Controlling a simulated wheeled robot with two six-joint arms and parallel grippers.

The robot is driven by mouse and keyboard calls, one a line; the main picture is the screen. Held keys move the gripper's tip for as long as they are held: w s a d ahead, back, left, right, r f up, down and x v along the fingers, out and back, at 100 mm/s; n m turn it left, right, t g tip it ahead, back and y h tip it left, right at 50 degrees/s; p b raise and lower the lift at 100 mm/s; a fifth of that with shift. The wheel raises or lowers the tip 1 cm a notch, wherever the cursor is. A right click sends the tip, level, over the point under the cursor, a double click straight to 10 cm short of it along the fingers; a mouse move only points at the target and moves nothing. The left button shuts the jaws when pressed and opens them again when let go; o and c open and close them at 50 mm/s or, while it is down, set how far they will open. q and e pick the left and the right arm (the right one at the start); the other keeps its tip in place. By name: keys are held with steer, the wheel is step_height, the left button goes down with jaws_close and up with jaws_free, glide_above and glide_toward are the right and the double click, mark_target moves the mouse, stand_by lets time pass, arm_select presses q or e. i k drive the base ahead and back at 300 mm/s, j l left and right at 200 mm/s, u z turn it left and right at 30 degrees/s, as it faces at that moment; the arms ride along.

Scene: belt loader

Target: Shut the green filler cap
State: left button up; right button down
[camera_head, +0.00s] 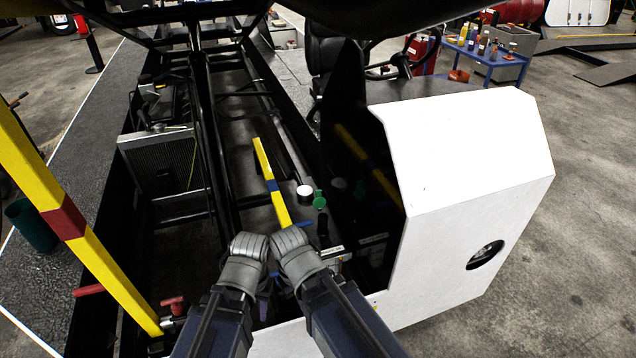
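The green filler cap (319,200) is small and shows in the middle of the head view, inside the machine's open bay. It lies just right of a round white cap (304,191). It is too small to tell whether its lid is up or down. My two arms come in from the bottom, with their grey wrists side by side below and left of the green cap, apart from it in the picture. My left gripper (264,284) is mostly hidden by the wrists. My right gripper's fingers are hidden behind its own wrist. I see nothing held.
A yellow bar (268,180) with a blue band stands just left of the caps. A white body panel (465,150) closes off the right. A radiator (160,160) and black frame bars are at left. A yellow post (90,255) with a red band is nearer.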

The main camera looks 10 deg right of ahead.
mark_target(319, 201)
steer(key=i+l+u, duration=0.1)
steer(key=i+l, duration=0.2)
steer(key=l, duration=0.25)
steer(key=i+l+u, duration=0.15)
steer(key=i+l, duration=0.2)
steer(key=i+u, duration=0.05)
